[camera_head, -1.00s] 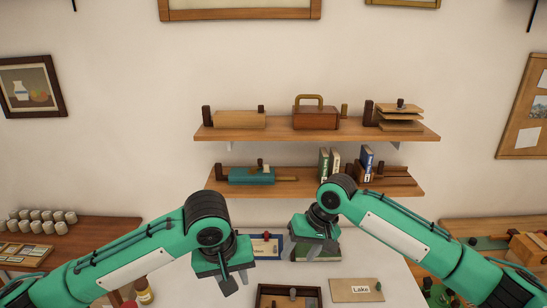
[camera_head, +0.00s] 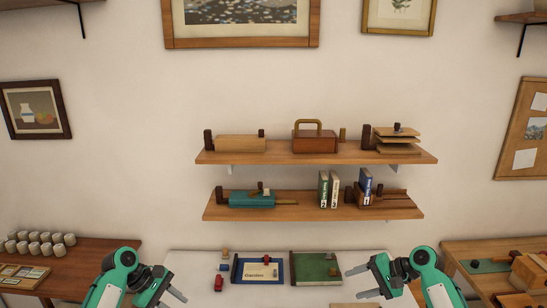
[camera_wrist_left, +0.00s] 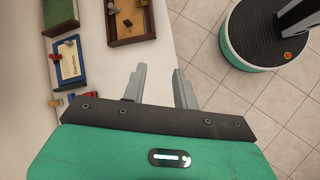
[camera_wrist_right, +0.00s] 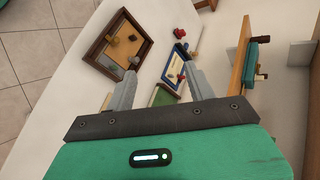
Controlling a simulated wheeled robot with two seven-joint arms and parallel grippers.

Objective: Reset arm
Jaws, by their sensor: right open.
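My right gripper (camera_head: 357,282) is at the lower right of the head view, empty, with its fingers apart. My left gripper (camera_head: 179,287) is at the lower left, also empty. In the left wrist view its two fingers (camera_wrist_left: 160,80) are spread, with bare white table and floor beyond. In the right wrist view the right fingers (camera_wrist_right: 161,82) are wide apart, with the table between and beyond them. Neither gripper touches an object.
The white table (camera_head: 200,262) holds a blue-edged card holder (camera_head: 258,271), a green book (camera_head: 316,267) and small red pieces (camera_head: 219,283). A wooden tray (camera_wrist_right: 118,45) lies there too. Two wall shelves (camera_head: 310,210) carry books and wooden items. Side tables stand left (camera_head: 85,265) and right (camera_head: 465,249).

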